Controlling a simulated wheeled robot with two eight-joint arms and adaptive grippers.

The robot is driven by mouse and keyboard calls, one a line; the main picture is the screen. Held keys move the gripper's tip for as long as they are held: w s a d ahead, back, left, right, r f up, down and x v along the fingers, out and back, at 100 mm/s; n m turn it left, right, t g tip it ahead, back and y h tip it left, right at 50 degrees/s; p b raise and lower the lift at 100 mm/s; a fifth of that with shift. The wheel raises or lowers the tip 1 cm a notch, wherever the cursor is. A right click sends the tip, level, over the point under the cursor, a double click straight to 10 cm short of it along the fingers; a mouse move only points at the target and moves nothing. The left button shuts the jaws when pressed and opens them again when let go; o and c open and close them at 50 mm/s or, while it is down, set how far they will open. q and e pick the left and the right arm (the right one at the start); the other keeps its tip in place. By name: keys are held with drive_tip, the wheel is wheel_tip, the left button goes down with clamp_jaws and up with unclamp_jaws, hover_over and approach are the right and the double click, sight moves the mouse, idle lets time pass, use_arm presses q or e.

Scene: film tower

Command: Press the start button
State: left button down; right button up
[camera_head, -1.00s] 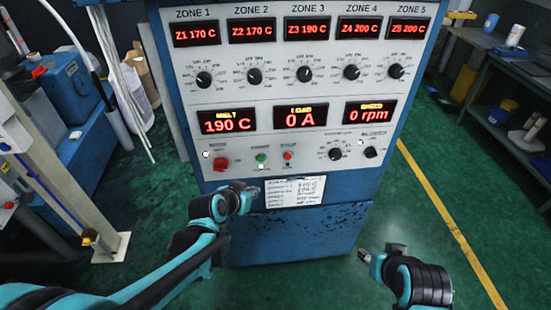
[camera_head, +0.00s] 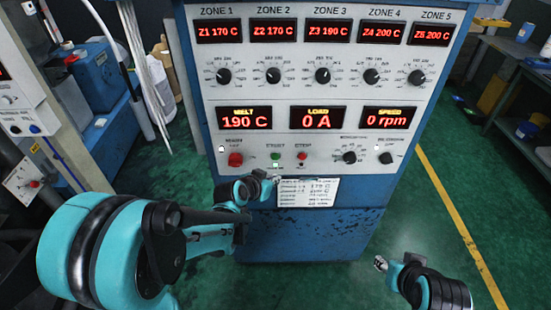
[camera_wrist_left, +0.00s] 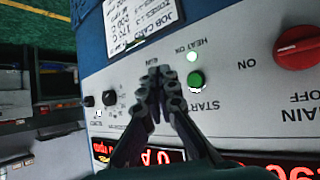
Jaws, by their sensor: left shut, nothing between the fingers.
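The green start button (camera_head: 275,156) is on the lower row of the grey control panel, left of the small red stop button (camera_head: 302,156). It also shows in the left wrist view (camera_wrist_left: 196,79), with the "START" label beside it. My left gripper (camera_head: 274,179) is just below the start button in the head view, by the top of the job card. In the left wrist view its fingers (camera_wrist_left: 160,73) are together and empty, their tips beside the green button; contact cannot be told. The stop button is not visible there. My right gripper (camera_head: 380,263) is low at the right, away from the panel.
A red main switch (camera_head: 235,159) is left of the start button, and black knobs (camera_head: 349,157) are to its right. The job card (camera_head: 308,191) is below. A blue machine (camera_head: 98,90) stands at the left and a workbench (camera_head: 520,105) at the right.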

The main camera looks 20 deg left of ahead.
use_arm(q)
drive_tip(key=shift+w+a, duration=0.3)
drive_tip(key=shift+w, duration=0.75)
drive_tip(key=shift+w+a, duration=0.3)
drive_tip(key=shift+w, duration=0.7)
drive_tip(key=shift+w+a, duration=0.3)
drive_tip(key=shift+w, duration=0.75)
drive_tip(key=shift+w, duration=0.1)
drive_tip(key=shift+w+a, duration=0.15)
drive_tip(key=shift+w, duration=0.15)
drive_tip(key=shift+w+a+b, duration=0.1)
drive_tip(key=shift+w+b, duration=0.2)
drive_tip(key=shift+w, duration=0.05)
drive_tip(key=shift+s, duration=0.1)
drive_tip(key=shift+s+d, duration=0.25)
drive_tip(key=shift+s, duration=0.45)
drive_tip(key=s, duration=0.2)
drive_tip(key=s+d, duration=0.1)
drive_tip(key=s, duration=0.1)
drive_tip(key=shift+s+d, duration=0.2)
drive_tip(key=shift+s, duration=0.2)
